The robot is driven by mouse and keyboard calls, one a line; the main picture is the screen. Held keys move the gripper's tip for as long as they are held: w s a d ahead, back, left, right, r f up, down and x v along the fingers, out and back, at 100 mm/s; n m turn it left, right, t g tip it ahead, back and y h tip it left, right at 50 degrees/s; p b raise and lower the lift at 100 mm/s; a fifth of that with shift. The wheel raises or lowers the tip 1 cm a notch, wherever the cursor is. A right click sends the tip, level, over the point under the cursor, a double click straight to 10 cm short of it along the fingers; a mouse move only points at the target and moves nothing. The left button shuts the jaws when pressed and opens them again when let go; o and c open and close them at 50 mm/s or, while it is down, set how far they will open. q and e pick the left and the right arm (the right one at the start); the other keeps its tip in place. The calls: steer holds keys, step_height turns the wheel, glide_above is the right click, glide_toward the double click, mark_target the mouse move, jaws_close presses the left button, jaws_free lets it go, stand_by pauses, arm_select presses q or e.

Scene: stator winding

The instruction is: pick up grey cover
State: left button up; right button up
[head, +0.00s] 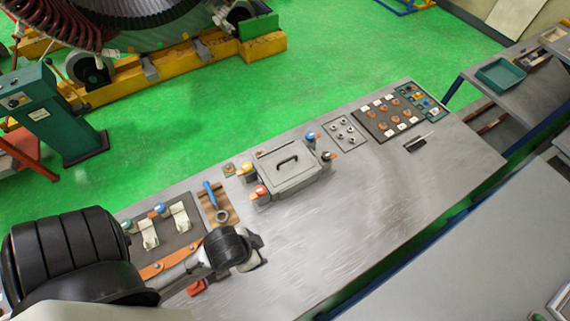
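The grey cover (292,181) is a flat, box-like lid with a dark handle (287,162) on top. It sits on the grey workbench, between pairs of orange-, yellow- and blue-topped parts at its corners. My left gripper (258,251) is at the end of the arm from the left, low over the bench, nearer the camera than the cover and apart from it. Its fingers are small and partly hidden by the dark wrist, so I cannot tell if they are open. My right gripper is not in view.
A blue-handled tool (216,200) lies on a brown pad left of the cover. A dark mat (178,240) with pale blocks is near my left arm. A plate (344,133) and a panel of small parts (392,116) lie right. The bench's right half (400,190) is mostly clear.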

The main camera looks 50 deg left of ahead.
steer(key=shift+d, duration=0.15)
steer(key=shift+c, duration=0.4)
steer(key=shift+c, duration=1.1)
